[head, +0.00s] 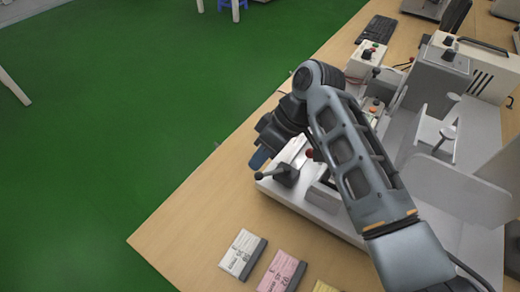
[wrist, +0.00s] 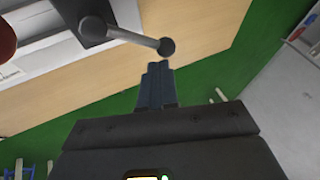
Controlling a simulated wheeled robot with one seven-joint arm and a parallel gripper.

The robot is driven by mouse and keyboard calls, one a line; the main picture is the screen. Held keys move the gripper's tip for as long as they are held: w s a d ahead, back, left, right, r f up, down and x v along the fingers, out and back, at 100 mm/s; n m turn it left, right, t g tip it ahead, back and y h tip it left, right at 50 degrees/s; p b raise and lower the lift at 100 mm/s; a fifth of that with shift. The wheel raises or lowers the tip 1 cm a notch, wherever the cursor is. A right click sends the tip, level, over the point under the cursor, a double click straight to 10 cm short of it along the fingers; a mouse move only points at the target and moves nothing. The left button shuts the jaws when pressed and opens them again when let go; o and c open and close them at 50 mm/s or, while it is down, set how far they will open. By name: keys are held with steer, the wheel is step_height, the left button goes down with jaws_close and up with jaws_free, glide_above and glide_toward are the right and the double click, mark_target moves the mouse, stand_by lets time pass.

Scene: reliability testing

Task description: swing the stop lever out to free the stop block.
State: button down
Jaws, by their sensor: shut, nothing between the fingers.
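The stop lever (head: 272,174) is a short metal rod with a dark ball knob, on a dark block-shaped mount at the front-left corner of the grey machine. It also shows in the wrist view (wrist: 135,39), its rod reaching right from the mount to the knob. My gripper (head: 258,160) is shut and empty, beside the knob end of the lever. In the wrist view its blue-grey fingertips (wrist: 157,68) lie just below the knob; I cannot tell whether they touch it. I cannot make out the stop block for certain; my arm covers part of the machine.
A red knob (head: 309,154) sits on the machine near the lever. White and pink labelled cards (head: 242,253) lie on the wooden table (head: 185,235) in front. Left of the table edge is open green floor (head: 120,120).

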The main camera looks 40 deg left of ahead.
steer(key=shift+s+d, duration=0.55)
steer(key=shift+s+d+n+h, duration=0.2)
steer(key=shift+d+n+h, duration=0.1)
steer(key=shift+n, duration=0.3)
steer(key=shift+a+r+p, duration=0.35)
steer(key=shift+a+p, duration=0.05)
steer(key=shift+p, duration=0.1)
steer(key=w+a+r+b, duration=0.1)
steer(key=w+a+r, duration=0.4)
steer(key=r, duration=0.4)
steer(key=shift+r, duration=0.4)
